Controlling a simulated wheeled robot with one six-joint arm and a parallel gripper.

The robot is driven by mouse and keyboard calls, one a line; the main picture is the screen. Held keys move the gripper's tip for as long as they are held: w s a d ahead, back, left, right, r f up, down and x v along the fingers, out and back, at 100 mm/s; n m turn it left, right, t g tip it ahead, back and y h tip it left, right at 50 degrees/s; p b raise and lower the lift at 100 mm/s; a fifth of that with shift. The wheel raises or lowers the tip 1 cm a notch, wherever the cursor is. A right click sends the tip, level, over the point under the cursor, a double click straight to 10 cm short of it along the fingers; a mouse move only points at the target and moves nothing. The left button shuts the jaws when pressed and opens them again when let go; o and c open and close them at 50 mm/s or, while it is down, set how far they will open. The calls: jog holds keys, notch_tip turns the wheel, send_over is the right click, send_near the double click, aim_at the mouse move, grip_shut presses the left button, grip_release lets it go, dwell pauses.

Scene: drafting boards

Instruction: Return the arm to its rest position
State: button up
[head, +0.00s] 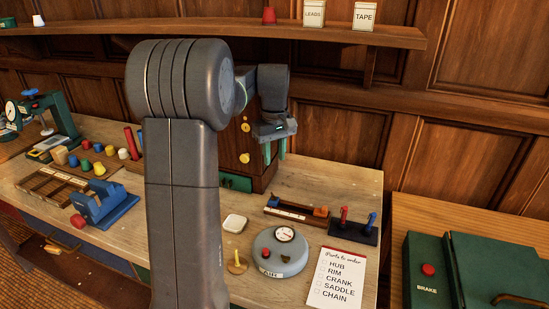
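My gripper (275,150) hangs from the end of my arm, right of the picture's middle, with its two teal fingers pointing down. The fingers are apart, with nothing seen between them. It appears in front of the right part of a wooden cabinet with yellow knobs (244,158), above the workbench (330,178). I cannot tell how far it is from the cabinet. My thick grey arm rises through the middle left and hides part of the bench and cabinet.
A shelf (210,30) runs along the panelled wall. Below the gripper are a round grey gauge (281,256), a rack with red and blue tools (352,228) and a paper list (338,280). Colored pieces (98,168) and a blue holder (104,205) lie left. A green brake box (430,270) stands right.

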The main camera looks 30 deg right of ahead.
aim_at(272, 197)
notch_tip(272, 197, down, 14)
jog(key=shift+r+p, duration=0.1)
jog(key=shift+p, duration=0.2)
dwell(0.4)
jog(key=shift+f, duration=0.2)
jog(key=shift+r+m, duration=0.1)
jog(key=shift+m, duration=0.3)
jog(key=m, duration=0.4)
jog(key=shift+a+m, duration=0.15)
jog(key=shift+m, duration=0.15)
jog(key=m, duration=0.7)
jog(key=m+b, duration=0.1)
jog(key=m, duration=0.1)
jog(key=shift+w+a+m, duration=0.1)
jog(key=shift+w+m, duration=0.1)
jog(key=shift+m, duration=0.2)
jog(key=m, duration=0.4)
jog(key=shift+w+m, duration=0.1)
jog(key=shift+m, duration=0.3)
dwell(0.7)
